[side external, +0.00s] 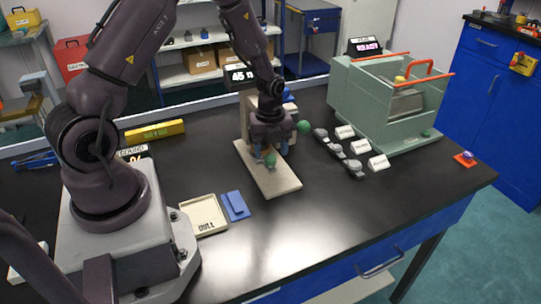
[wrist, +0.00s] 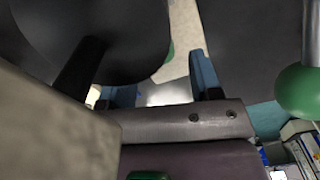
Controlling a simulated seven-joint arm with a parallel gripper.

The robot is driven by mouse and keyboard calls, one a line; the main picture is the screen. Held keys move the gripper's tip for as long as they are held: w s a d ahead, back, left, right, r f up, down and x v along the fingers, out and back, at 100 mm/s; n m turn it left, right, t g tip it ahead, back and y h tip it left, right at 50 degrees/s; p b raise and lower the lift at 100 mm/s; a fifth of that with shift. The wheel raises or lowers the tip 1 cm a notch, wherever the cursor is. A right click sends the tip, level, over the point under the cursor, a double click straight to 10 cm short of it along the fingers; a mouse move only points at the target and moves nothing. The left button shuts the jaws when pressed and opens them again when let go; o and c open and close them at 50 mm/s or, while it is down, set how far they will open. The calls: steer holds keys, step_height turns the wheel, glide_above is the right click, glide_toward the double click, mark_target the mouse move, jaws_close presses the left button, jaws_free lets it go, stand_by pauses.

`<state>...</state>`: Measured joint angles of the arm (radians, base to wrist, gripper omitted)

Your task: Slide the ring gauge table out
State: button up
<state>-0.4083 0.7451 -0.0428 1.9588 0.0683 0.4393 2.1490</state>
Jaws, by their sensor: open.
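A cream gauge stand (side external: 250,103) with a dark display rises from a long cream base plate (side external: 277,186) in the middle of the bench. I cannot tell which part is the sliding table, as my arm hides much of the stand. Two green ball knobs stand out, one to the right of my gripper (side external: 304,127) and one low in front (side external: 270,160). My gripper (side external: 268,153) points down over the plate, close to the low knob. In the wrist view its blue fingers (wrist: 164,92) are apart, with a pale surface between them. A green ball (wrist: 302,92) shows at the right edge there.
A cream tray (side external: 204,215) and a blue block (side external: 234,206) lie left of the plate. Several small grey pieces with white labels (side external: 360,147) lie to the right. A pale green machine (side external: 385,110) stands behind them. The front right of the bench is clear.

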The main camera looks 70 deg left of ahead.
steer(key=shift+f, duration=1.35)
jaws_close()
steer(key=d, duration=1.1)
steer(key=shift+d, duration=0.35)
steer(key=shift+c, duration=0.7)
jaws_free()
steer(key=shift+o, duration=0.7)
steer(key=shift+a+r, duration=0.1)
